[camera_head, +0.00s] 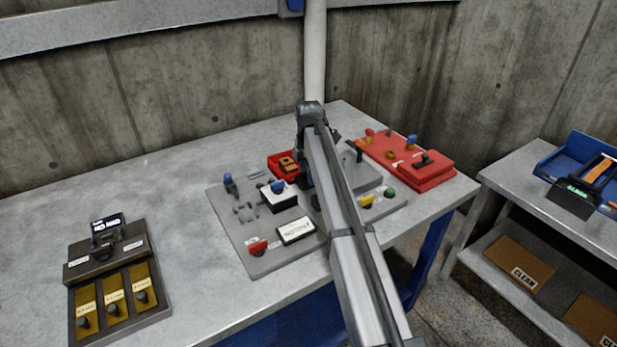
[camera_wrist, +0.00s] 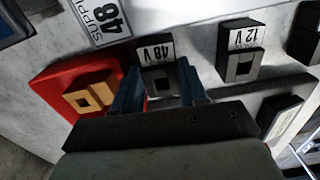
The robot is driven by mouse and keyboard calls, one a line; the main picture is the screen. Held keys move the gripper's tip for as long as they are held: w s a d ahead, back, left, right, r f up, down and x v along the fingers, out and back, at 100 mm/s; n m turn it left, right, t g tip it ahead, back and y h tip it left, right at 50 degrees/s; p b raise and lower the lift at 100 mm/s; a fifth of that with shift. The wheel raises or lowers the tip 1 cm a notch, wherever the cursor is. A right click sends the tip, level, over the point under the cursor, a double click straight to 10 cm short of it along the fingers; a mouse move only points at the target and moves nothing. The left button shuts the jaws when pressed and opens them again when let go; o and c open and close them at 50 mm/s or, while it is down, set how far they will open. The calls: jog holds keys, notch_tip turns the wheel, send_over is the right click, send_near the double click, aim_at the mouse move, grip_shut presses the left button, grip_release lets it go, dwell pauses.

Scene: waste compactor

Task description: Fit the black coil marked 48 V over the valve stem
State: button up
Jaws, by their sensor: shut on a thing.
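The black coil marked 48 V (camera_wrist: 158,79) is between the two blue fingers of my gripper (camera_wrist: 161,88) in the wrist view. The fingers are shut on its sides. Its square hole and white label face the camera. I cannot tell whether it is clear of the surface below. A black coil marked 12 V (camera_wrist: 239,66) stands apart to its right. An orange coil (camera_wrist: 91,96) sits in a red tray (camera_wrist: 52,83) to its left. In the head view, my arm hides the held coil. I cannot make out the valve stem with certainty in either view.
A grey board (camera_head: 230,232) with knobs, labels and small parts lies on the table (camera_head: 185,180). A red panel (camera_head: 428,182) is at the right, and a dark box with yellow plates (camera_head: 115,306) at the left. Bare table lies between the box and the board.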

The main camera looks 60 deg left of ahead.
jog(key=r, duration=0.8)
jog(key=shift+w+d+r, duration=0.1)
jog(key=shift+w+r, duration=0.2)
jog(key=shift+r, duration=0.05)
jog(key=w+d+r+m, duration=0.1)
jog(key=w+r+m, duration=0.1)
jog(key=w+m, duration=0.3)
jog(key=w+d+r+m, duration=0.2)
jog(key=w+m, duration=0.4)
jog(key=m, duration=0.6)
jog(key=shift+w+d+r, duration=0.15)
jog(key=shift+w+r, duration=0.15)
jog(key=shift+r, duration=0.45)
jog(key=shift+f, duration=0.15)
jog(key=shift+f, duration=2.75)
jog(key=shift+f, duration=2.3)
